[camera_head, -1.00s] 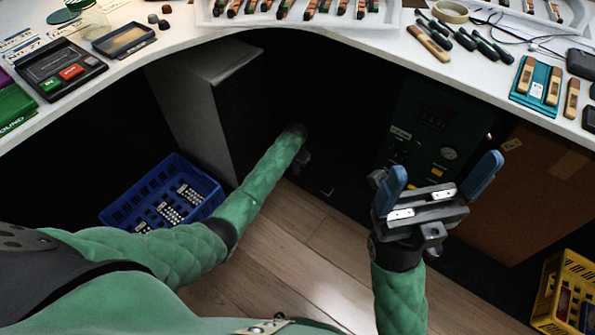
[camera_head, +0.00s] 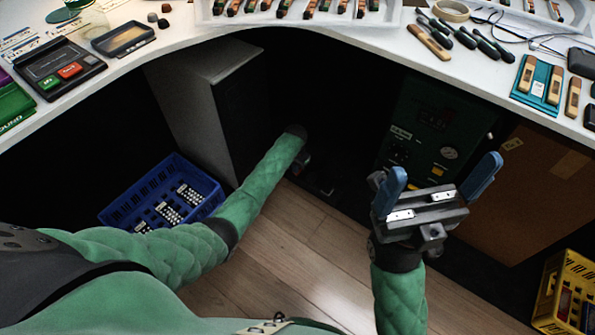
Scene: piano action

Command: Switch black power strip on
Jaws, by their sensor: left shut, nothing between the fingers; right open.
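I cannot make out the black power strip in the deep shadow under the desk. My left arm reaches down under the desk, and its gripper (camera_head: 303,164) is mostly hidden behind the forearm and in the dark. It is low, near the edge of the lit wooden floor. My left gripper is shut and holds nothing that I can see. My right gripper (camera_head: 444,172) is open and empty, its two blue fingers spread wide, in front of the green control panel.
The white curved desk (camera_head: 330,38) overhangs the dark space. A grey cabinet (camera_head: 190,115) and a blue crate (camera_head: 165,200) stand left of my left arm. A green machine with a gauge (camera_head: 449,153) stands behind my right gripper. A yellow crate (camera_head: 545,290) is at lower right.

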